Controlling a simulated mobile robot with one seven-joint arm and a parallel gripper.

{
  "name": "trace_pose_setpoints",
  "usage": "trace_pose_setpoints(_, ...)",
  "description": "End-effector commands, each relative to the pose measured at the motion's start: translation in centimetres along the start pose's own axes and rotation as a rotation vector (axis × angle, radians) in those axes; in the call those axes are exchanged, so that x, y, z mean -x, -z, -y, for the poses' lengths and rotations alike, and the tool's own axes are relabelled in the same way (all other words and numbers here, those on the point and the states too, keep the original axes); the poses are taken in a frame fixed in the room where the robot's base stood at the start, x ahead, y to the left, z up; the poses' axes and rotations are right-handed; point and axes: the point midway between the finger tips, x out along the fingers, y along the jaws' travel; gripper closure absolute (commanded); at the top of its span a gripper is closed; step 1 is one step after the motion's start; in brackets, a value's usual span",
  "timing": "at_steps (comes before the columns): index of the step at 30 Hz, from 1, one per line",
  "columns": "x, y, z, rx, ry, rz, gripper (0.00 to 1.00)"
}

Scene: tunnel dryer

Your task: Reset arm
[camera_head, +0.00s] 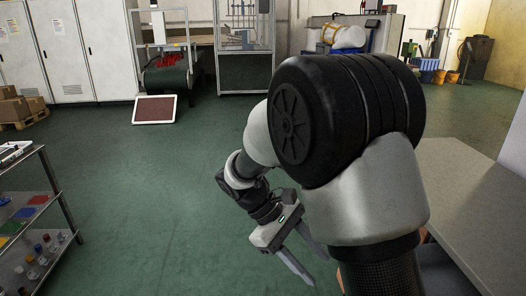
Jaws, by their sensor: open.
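My gripper (306,262) is at the end of my bent arm, in the lower middle of the head view. Its two fingers are apart and point down to the right. I see nothing between them. My large black and white arm joint fills the middle right of the view, close to the camera, and hides part of the room behind it. One finger is partly hidden behind my own arm.
A shelf rack (65,205) with small coloured items stands at the left. A light-topped table (470,195) is close at the right. A conveyor (166,80) with a tilted panel (155,109) before it stands at the back. The green floor (150,190) left of my arm is clear.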

Motion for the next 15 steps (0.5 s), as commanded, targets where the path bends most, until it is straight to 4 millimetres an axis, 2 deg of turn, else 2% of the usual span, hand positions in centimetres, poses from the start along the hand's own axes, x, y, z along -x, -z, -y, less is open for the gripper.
trace_pose_setpoints(1, 0.7, -2.0, -0.3, -0.064, 0.036, -0.069, 0.58)
trace_pose_setpoints(6, 2.3, -7.0, 0.1, -0.269, 0.147, -0.29, 0.58)
trace_pose_setpoints(12, 3.7, -12.0, 1.4, -0.518, 0.25, -0.55, 0.58)
trace_pose_setpoints(15, 4.2, -13.7, 2.1, -0.626, 0.285, -0.661, 0.58)
